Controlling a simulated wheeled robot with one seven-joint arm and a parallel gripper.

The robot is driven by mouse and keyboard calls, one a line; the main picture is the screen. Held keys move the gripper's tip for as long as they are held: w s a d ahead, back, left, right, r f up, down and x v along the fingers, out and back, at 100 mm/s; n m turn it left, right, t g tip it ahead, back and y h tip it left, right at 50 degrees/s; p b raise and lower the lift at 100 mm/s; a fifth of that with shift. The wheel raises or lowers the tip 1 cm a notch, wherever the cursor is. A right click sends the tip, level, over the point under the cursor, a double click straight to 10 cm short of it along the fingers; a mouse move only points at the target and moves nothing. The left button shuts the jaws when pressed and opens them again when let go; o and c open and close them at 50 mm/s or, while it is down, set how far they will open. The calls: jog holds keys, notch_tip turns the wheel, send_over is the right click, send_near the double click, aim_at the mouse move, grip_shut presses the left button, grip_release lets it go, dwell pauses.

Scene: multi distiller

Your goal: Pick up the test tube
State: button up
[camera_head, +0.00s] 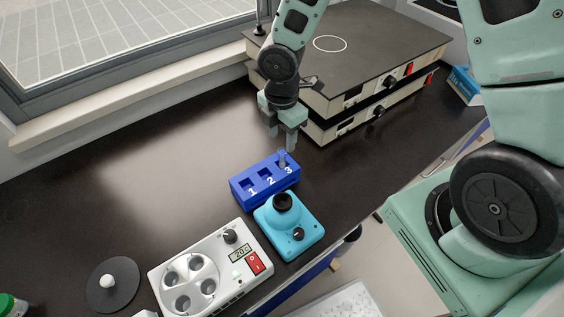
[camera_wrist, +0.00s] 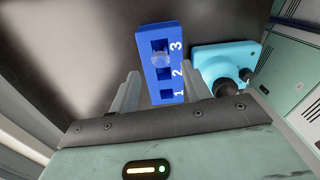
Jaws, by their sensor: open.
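The test tube (camera_head: 283,161) stands in the slot marked 3 of the blue rack (camera_head: 252,195), with its top showing above the rack. In the wrist view the clear round top of the test tube (camera_wrist: 160,59) shows in that slot, and the rack (camera_wrist: 173,30) runs up the picture. My gripper (camera_head: 281,144) is open and empty, pointing down above and just behind the slot 3 end of the rack. In the wrist view the fingers of my gripper (camera_wrist: 160,72) spread to either side of the rack. The lower part of the tube is hidden in the rack.
A light-blue mixer (camera_head: 291,228) stands just in front of the rack. A white centrifuge (camera_head: 207,278) with its black lid (camera_head: 113,284) beside it is at the front left. Stacked hotplate units (camera_head: 371,88) stand close behind my gripper.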

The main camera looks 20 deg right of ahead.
aim_at(282, 151)
jog(key=shift+f+p, duration=0.3)
jog(key=shift+f, duration=3.05)
grip_shut()
